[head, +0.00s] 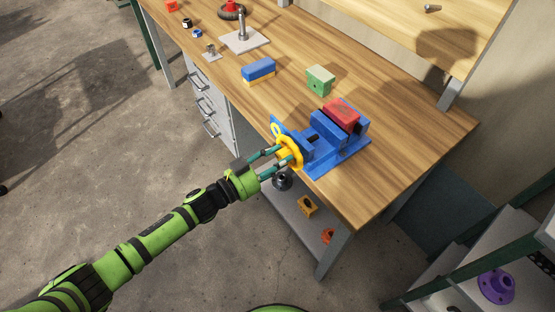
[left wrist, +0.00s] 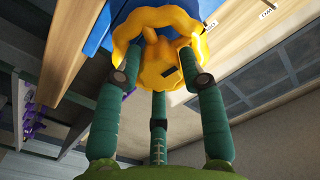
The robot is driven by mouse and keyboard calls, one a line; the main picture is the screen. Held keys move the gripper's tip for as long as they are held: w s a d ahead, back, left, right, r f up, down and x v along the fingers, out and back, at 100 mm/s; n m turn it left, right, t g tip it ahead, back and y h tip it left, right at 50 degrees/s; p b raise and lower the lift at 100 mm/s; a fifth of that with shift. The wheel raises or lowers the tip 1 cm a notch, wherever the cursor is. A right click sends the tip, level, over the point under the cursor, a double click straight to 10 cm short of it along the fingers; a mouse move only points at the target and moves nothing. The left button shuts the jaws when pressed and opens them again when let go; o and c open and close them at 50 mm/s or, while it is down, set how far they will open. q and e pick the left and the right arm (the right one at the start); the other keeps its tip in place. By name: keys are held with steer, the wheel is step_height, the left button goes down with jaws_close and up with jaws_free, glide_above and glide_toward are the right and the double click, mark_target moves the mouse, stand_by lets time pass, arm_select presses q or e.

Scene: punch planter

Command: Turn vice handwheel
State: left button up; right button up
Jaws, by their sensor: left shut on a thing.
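The blue vice (head: 335,143) sits at the near edge of the wooden bench, with a red block (head: 341,114) on or between its jaws; I cannot tell which. Its yellow handwheel (head: 291,153) faces my left arm. My left gripper (head: 276,158) is at the wheel, its green fingers shut on it. In the left wrist view the scalloped yellow wheel (left wrist: 160,20) fills the top middle, with fingers to its left, right and below. The blue vice body (left wrist: 98,22) shows behind it. Part of the wheel is hidden by the fingers. My right gripper is not in view.
A green block (head: 319,79) and a blue-and-yellow block (head: 259,71) lie on the bench behind the vice. A grey plate with a post (head: 243,38) stands farther back. A lower shelf (head: 303,227) under the bench holds small parts. Drawers (head: 208,105) are below the bench.

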arm_select(q)
steer(key=shift+w+d+r+m, duration=0.1)
steer(key=shift+r+m, duration=0.3)
steer(key=shift+m, duration=0.2)
steer(key=o, duration=1.1)
steer(key=shift+o, duration=0.2)
steer(key=shift+f, duration=0.1)
steer(key=shift+s+a+f, duration=0.25)
steer(key=shift+s+a, duration=0.1)
steer(key=shift+a, duration=0.1)
steer(key=v, duration=1.1)
steer(key=shift+r, duration=0.25)
